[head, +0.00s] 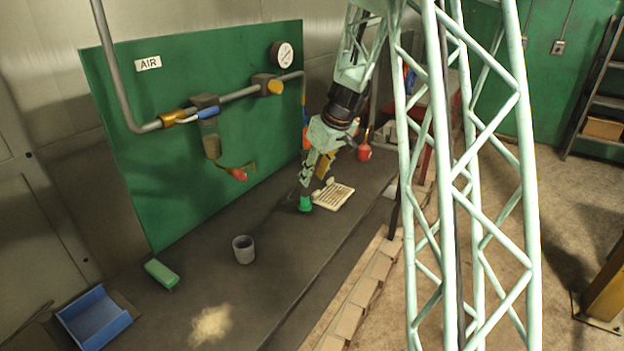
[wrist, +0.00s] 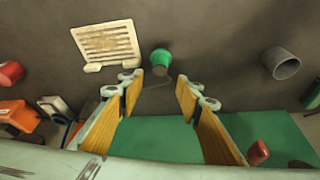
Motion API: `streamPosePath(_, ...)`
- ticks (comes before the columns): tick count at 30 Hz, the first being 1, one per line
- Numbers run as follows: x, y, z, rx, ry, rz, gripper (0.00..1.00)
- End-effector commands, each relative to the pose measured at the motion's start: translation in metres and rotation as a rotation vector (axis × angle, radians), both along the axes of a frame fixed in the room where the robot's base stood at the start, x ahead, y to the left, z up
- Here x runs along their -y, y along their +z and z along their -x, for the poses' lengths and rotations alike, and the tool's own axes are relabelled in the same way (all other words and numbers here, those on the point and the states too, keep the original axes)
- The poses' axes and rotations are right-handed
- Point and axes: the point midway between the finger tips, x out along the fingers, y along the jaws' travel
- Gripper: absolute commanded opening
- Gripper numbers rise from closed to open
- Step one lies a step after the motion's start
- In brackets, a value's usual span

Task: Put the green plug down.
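The green plug (head: 305,204) stands on the dark bench top beside the pale slotted tray. In the wrist view the green plug (wrist: 161,62) shows just past the fingertips, about midway between them, with a thin dark line trailing near it. My gripper (head: 315,186) points down over the bench close to the plug. In the wrist view my gripper (wrist: 159,84) has its two yellow-padded fingers wide apart, with nothing between the pads. The plug looks apart from both fingers.
The pale slotted tray (head: 334,196) lies right beside the plug. A grey cup (head: 243,249), a green block (head: 161,274) and a blue bin (head: 94,319) are toward the near left. A green panel with air pipes (head: 200,120) rises behind. Bench between cup and plug is clear.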

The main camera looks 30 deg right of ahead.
Motion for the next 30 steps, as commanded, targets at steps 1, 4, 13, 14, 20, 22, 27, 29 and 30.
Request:
streamPosePath(1,0.000,0.001,0.001,0.000,0.000,0.000,0.32)
streamPosePath(4,0.000,0.003,0.001,0.000,0.000,0.000,0.32)
streamPosePath(13,0.000,0.003,0.001,0.000,0.000,0.000,0.32)
streamPosePath(14,0.000,0.003,0.001,0.000,0.000,0.000,0.32)
streamPosePath(20,0.000,0.003,0.001,0.000,0.000,0.000,0.32)
streamPosePath(22,0.000,0.003,0.001,0.000,0.000,0.000,0.32)
streamPosePath(27,-0.007,0.011,0.004,0.002,-0.001,-0.002,0.32)
streamPosePath(29,-0.011,0.016,0.006,0.001,0.000,-0.003,0.32)
streamPosePath(30,-0.015,0.020,0.008,0.001,0.001,-0.004,0.32)
